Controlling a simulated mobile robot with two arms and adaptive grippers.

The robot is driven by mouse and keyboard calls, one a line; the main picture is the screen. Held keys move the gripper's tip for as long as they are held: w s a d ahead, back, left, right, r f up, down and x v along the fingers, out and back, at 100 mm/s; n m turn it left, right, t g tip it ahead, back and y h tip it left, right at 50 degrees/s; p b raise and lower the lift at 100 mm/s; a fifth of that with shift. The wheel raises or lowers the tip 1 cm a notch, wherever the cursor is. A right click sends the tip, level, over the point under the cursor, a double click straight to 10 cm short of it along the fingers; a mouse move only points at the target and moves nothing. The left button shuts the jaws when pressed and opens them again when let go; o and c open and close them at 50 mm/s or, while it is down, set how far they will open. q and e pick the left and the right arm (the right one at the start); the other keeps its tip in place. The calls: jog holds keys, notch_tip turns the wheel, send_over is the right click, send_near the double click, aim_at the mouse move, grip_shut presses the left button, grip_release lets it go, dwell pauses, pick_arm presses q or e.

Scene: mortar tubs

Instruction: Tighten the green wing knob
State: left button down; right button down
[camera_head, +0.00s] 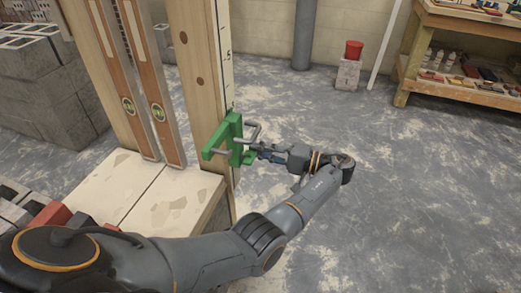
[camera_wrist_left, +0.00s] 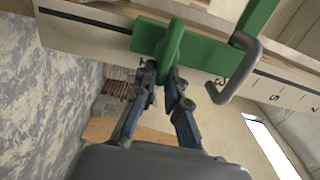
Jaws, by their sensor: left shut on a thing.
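A green clamp bracket (camera_head: 222,137) with bent grey metal hooks sits on the upright wooden post (camera_head: 203,60) in the head view. Its green wing knob (camera_wrist_left: 171,50) shows in the left wrist view as a rounded upright piece in front of the green body (camera_wrist_left: 205,52). My left gripper (camera_wrist_left: 164,82) is shut on the knob's lower end, one finger on each side. In the head view my left gripper (camera_head: 256,150) reaches the bracket from the right, and the knob is small there. My right gripper is in neither view.
A numbered scale (camera_head: 226,50) runs along the post. Two spirit levels (camera_head: 148,85) lean beside it on a pale board (camera_head: 172,200). Grey blocks (camera_head: 48,95) stand at left. A grey hook (camera_wrist_left: 240,80) hangs close right of the gripper. Open floor (camera_head: 420,190) lies at right.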

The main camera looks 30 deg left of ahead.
pick_arm(q)
jog(key=c, duration=1.4)
grip_release()
jog(key=shift+a, duration=0.1)
